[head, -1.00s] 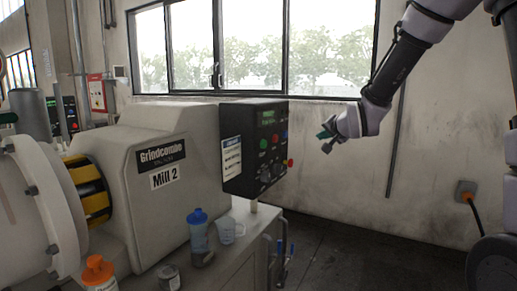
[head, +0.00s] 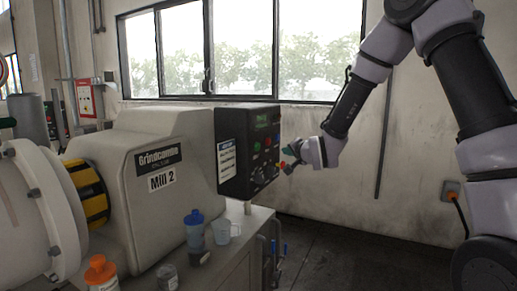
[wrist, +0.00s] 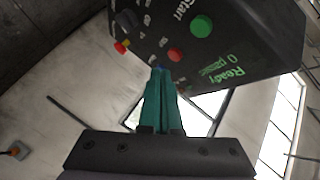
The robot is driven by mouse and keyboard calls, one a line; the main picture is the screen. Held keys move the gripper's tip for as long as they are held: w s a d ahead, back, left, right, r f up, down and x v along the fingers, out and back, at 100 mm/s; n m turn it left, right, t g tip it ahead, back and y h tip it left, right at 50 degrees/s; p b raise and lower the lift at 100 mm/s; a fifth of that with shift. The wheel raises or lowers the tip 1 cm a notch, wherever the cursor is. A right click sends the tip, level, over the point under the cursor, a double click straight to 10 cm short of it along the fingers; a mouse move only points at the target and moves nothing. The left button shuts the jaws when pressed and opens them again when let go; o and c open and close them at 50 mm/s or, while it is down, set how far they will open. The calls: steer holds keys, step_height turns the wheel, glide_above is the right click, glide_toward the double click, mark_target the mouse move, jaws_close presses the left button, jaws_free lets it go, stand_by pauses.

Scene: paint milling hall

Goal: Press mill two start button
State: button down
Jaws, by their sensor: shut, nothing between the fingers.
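The black Mill 2 control box (head: 232,153) stands at the end of the mill housing marked Mill 2 (head: 160,160). In the wrist view its face carries a green round button (wrist: 201,26) beside the word Start, a red button (wrist: 175,55), and a lit green display (wrist: 222,66) reading Ready. My gripper (wrist: 161,72) is shut and empty, its teal fingertips by the panel's edge near the red button in that view. In the head view my gripper (head: 289,160) is just right of the box; I cannot tell whether it touches.
A red and yellow knob (wrist: 121,46) and a dark dial (wrist: 126,20) sit on the same panel. A blue-capped bottle (head: 194,230), a clear cup (head: 221,231) and an orange-capped bottle (head: 101,272) stand below, beside the mill. The floor right of the cabinet looks clear.

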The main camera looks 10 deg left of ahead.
steer(key=w+a, duration=0.2)
steer(key=a, duration=0.5)
steer(key=shift+w, duration=0.3)
steer(key=shift+a, duration=0.15)
stand_by(1.6)
steer(key=shift+w+a, duration=0.15)
steer(key=shift+a, duration=0.2)
steer(key=shift+w+a, duration=0.15)
steer(key=shift+a, duration=0.3)
stand_by(0.6)
stand_by(0.4)
steer(key=shift+s+d, duration=0.3)
steer(key=shift+d, duration=0.55)
steer(key=shift+s+d, duration=0.3)
steer(key=shift+d, duration=0.5)
steer(key=shift+s+d, duration=0.3)
steer(key=shift+d, duration=0.45)
steer(key=shift+s+d, duration=0.3)
steer(key=shift+d, duration=0.5)
